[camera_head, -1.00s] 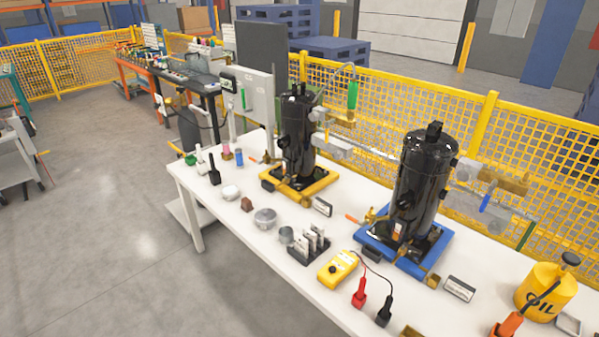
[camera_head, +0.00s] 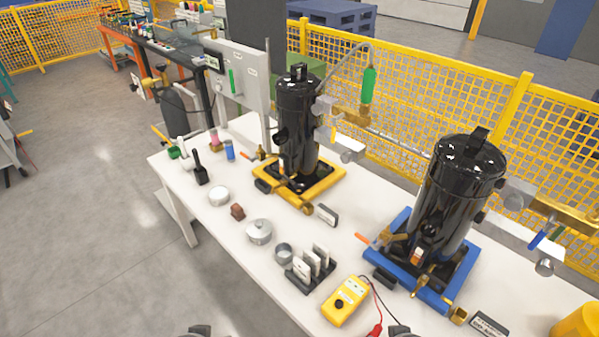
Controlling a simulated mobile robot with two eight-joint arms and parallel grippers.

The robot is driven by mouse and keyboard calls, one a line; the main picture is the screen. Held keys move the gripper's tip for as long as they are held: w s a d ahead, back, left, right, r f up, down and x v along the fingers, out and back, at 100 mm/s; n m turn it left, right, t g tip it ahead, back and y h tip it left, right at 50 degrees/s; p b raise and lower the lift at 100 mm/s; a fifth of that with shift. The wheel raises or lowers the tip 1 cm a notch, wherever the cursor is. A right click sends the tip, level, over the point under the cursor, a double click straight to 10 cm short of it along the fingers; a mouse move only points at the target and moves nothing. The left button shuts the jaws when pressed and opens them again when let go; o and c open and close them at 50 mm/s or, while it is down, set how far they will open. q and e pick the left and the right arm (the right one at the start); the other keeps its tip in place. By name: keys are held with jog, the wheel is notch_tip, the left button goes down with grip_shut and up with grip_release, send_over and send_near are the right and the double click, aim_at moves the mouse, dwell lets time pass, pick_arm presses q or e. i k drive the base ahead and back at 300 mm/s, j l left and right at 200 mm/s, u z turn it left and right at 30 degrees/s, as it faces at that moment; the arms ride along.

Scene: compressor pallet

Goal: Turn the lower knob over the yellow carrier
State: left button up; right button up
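The yellow carrier (camera_head: 322,186) stands on the white table and bears a black compressor cylinder (camera_head: 298,125). To the right of the cylinder, over the carrier, are metal fittings on a pipe. A grey upper piece (camera_head: 322,106) sits beside a brass body. A lower silver knob-like piece (camera_head: 348,152) sits below it; its turn position is too small to tell. Neither gripper is recognisable; only the tops of dark grey parts, likely mine, show at the bottom edge.
A blue carrier (camera_head: 388,272) with a second black cylinder (camera_head: 458,195) stands to the right. A yellow meter (camera_head: 345,301), a rack of cards (camera_head: 311,268) and small pots are along the front. A yellow mesh fence (camera_head: 420,95) runs behind the table.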

aim_at(346, 157)
jog(key=i+j+u, duration=0.15)
jog(key=i+j, duration=0.45)
jog(key=i, duration=0.15)
